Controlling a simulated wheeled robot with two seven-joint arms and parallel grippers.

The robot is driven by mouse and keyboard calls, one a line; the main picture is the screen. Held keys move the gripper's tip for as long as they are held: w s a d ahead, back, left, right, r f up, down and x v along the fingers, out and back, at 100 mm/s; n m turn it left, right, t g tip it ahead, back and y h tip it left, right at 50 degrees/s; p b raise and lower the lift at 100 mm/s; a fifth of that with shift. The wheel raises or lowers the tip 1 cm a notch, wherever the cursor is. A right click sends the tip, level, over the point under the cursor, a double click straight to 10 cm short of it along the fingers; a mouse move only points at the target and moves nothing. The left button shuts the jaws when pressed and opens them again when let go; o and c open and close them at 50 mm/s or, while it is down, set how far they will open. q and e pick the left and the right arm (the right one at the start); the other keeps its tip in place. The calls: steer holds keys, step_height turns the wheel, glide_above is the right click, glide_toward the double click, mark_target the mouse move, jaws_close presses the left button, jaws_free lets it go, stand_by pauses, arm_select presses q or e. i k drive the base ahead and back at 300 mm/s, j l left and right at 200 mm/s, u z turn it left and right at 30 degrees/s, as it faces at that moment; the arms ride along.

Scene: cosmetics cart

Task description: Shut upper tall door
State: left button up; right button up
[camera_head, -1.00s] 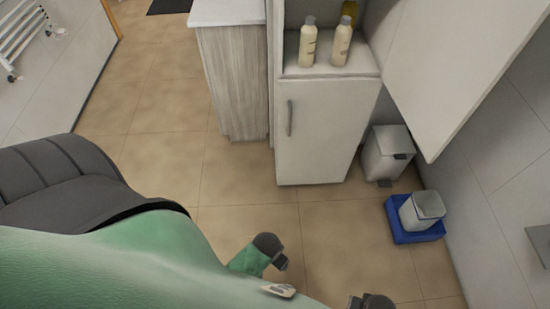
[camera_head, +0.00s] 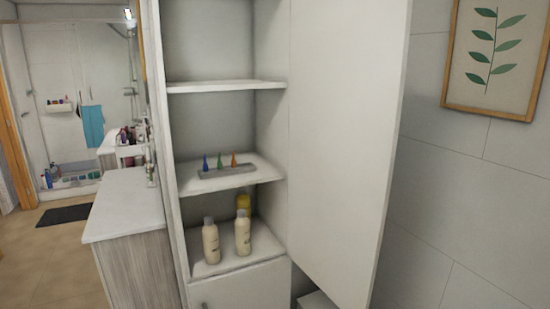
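The upper tall door (camera_head: 345,140) is a plain white panel. It stands wide open, hinged on the right side of the tall white cabinet (camera_head: 272,130), and swings out to the right. Neither of my grippers shows in this view.
A white-topped counter (camera_head: 125,205) with a wood-grain side stands left of the cabinet. The lower cabinet door (camera_head: 240,290) is shut. A framed leaf picture (camera_head: 495,55) hangs on the right wall. Floor shows at the far left.

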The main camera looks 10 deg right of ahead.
mark_target(348, 58)
steer(key=u, duration=1)
steer(key=l, duration=0.65)
steer(key=k+l+u, duration=0.1)
steer(key=l, duration=0.55)
